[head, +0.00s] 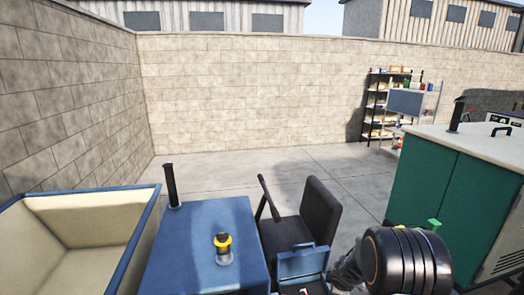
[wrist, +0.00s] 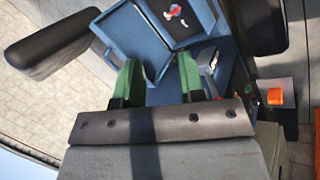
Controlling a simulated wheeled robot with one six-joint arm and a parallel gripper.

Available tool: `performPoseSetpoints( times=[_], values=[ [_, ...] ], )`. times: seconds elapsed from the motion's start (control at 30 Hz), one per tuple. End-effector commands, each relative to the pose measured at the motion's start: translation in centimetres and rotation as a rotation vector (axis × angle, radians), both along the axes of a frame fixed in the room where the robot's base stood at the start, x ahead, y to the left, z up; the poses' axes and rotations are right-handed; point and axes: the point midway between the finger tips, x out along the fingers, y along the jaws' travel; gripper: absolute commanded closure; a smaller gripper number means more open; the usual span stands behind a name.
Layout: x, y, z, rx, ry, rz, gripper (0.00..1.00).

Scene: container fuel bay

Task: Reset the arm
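My gripper (wrist: 159,66) shows in the wrist view with two green fingers set well apart. It is open, and nothing is visible between the fingers. Beyond the fingertips is a blue open case (wrist: 140,30) with a dark inner panel and a small red, white and blue item. In the head view my dark, ribbed arm part is at the lower right, in front of the green cabinet.
A blue cabinet top (head: 195,245) carries a yellow-and-black item (head: 223,248). A cream-lined bin (head: 70,240) stands left, a black chair (head: 322,215) right of it. A green cabinet (head: 430,185) is at the right. Shelves (head: 375,105) stand at the back wall. The middle floor is clear.

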Motion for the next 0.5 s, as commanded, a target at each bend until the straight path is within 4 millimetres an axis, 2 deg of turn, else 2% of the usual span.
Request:
performPoseSetpoints(
  times=[0.13, 0.27, 0.37, 0.5],
  values=[
    [-2.9, -0.9, 2.6, 0.026, 0.032, -0.272, 0.64],
    [-6.0, -0.8, 5.3, 0.067, 0.053, -0.503, 0.64],
    [-8.9, -0.1, 7.9, 0.12, 0.067, -0.688, 0.64],
    [-14.0, 2.3, 12.2, 0.245, 0.092, -0.952, 0.64]
  ],
)
